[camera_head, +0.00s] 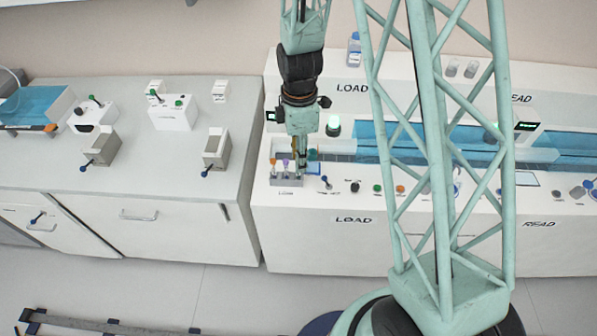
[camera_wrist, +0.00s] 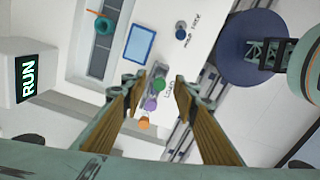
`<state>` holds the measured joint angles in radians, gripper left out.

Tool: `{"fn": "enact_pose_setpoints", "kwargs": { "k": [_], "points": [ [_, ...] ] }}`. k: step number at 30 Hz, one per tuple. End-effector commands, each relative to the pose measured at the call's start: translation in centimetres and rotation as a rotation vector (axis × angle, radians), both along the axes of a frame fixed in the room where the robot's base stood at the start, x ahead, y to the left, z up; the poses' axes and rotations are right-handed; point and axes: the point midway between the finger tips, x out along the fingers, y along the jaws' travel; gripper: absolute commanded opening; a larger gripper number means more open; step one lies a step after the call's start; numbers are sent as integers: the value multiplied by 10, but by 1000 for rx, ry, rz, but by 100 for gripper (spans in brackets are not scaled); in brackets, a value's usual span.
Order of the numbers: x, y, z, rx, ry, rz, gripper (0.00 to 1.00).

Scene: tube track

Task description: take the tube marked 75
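A small grey rack (camera_head: 285,181) stands at the left end of the LOAD station and holds capped tubes. An orange-capped tube (camera_wrist: 144,122), a purple-capped tube (camera_wrist: 151,103) and a green-capped tube (camera_wrist: 158,85) show in a row in the wrist view. The orange and purple caps also show in the head view. No number can be read on any tube, so I cannot tell which is marked 75. My gripper (camera_wrist: 158,88) is open, its fingers on either side of the row in the wrist view. In the head view my gripper (camera_head: 302,166) points down at the rack's right end.
A RUN display (camera_wrist: 28,78) shows at the left of the wrist view. Knobs and switches line the front panel right of the rack, including a blue-handled lever (camera_head: 325,182). A blue-covered track (camera_head: 375,145) runs to the right. A grey side bench (camera_head: 150,205) stands left.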

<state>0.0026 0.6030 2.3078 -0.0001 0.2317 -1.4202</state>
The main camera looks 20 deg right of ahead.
Motion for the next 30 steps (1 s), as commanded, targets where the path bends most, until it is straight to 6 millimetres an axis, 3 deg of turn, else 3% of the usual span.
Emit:
{"fn": "enact_pose_setpoints", "kwargs": {
  "k": [9, 30],
  "points": [
    [0, 0, -24, 0, 0, 0, 27],
    [0, 0, -27, 0, -1, 0, 26]
  ]
}}
